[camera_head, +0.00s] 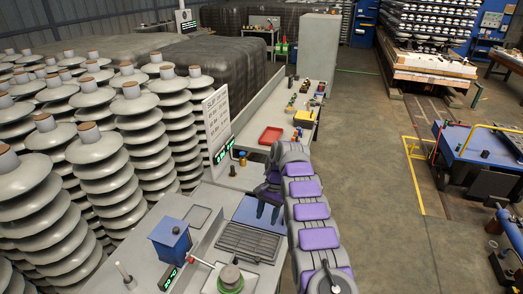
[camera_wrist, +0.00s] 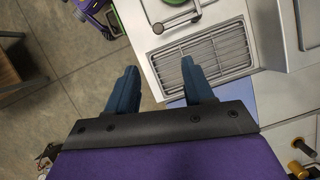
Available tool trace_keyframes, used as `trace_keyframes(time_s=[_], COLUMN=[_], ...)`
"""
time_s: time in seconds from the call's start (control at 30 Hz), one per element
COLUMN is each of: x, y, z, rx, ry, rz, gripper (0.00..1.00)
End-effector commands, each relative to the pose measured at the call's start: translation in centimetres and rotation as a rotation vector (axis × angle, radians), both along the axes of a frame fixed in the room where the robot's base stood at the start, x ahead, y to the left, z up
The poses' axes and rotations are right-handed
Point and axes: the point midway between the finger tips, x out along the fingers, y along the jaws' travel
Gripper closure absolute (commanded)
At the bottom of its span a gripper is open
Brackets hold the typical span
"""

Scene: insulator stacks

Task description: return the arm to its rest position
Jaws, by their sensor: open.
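My arm, grey with purple pads, reaches forward along the right edge of the grey workbench (camera_head: 200,252) in the head view. My gripper (camera_head: 266,210) hangs over the bench near a blue panel (camera_head: 250,213). In the wrist view my gripper (camera_wrist: 161,85) shows two dark blue fingers spread wide apart with nothing between them. Beyond the fingers are the bench edge, the floor and a slatted metal grille (camera_wrist: 212,68).
Insulator stacks (camera_head: 100,160) crowd the left of the bench. A blue box (camera_head: 171,240) and a green-based round fitting (camera_head: 231,279) stand on it. A red tray (camera_head: 271,136) lies farther back. A blue cart (camera_head: 475,145) stands right; the floor (camera_head: 385,225) between is clear.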

Motion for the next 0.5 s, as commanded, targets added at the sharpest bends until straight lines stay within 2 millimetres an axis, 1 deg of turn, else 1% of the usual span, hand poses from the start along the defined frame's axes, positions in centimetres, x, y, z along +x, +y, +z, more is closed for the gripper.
trace_keyframes(time_s=[0.1,0.23,0.37,0.5], x=[-0.1,-0.5,-1.6,-3.2], y=[-0.1,-0.4,-1.0,-1.7], z=[0.6,2.3,4.9,7.7], rx=[0.000,0.001,0.000,-0.001], ry=[-0.004,-0.017,-0.034,-0.049], rz=[0.003,0.016,0.038,0.066], gripper=[0.48,0.48,0.48,0.48])
